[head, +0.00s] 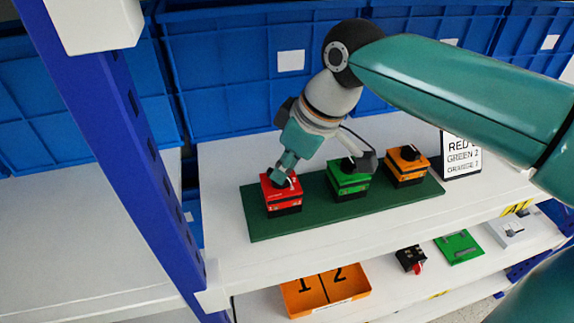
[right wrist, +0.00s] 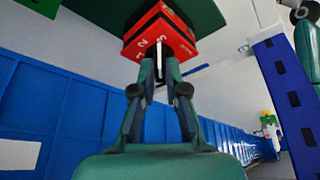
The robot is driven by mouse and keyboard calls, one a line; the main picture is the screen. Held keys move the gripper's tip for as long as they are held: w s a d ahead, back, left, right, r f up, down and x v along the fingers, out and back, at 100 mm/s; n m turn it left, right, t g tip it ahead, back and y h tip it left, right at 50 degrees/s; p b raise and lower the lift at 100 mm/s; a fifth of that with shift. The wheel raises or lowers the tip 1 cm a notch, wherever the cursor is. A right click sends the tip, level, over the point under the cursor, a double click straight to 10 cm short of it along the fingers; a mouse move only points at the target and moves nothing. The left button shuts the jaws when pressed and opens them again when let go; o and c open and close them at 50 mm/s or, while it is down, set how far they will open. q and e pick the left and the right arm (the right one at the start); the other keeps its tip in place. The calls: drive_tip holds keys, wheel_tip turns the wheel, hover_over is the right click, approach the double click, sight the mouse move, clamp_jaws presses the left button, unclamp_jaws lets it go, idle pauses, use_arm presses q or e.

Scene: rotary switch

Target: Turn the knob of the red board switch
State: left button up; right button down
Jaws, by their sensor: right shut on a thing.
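The red board switch (head: 282,196) is a red box on a black base at the left end of a green board (head: 262,224) on the white shelf. My right gripper (head: 284,178) comes down on it from above and is shut on its knob, which is mostly hidden by the fingers. In the right wrist view the fingertips (right wrist: 160,62) meet at the front of the red switch (right wrist: 160,32), where white digits show around the knob. My left gripper is not in view.
A green switch (head: 349,182) and an orange switch (head: 407,168) with black knobs stand on the same board. A sign (head: 461,156) stands behind at right. Blue crates (head: 235,80) line the back. A blue post (head: 125,130) rises at left. An orange tray (head: 322,290) is on the lower shelf.

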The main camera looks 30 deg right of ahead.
drive_tip(key=shift+m, duration=0.5)
drive_tip(key=c, duration=1.2)
unclamp_jaws()
drive_tip(key=shift+s+r, duration=0.1)
drive_tip(key=shift+r, duration=0.15)
drive_tip(key=v, duration=0.4)
drive_tip(key=shift+s+d+r, duration=0.2)
drive_tip(key=shift+s+d, duration=0.15)
drive_tip(key=shift+s, duration=0.3)
drive_tip(key=s+d, duration=0.5)
drive_tip(key=s, duration=0.4)
drive_tip(key=shift+s+d, duration=0.15)
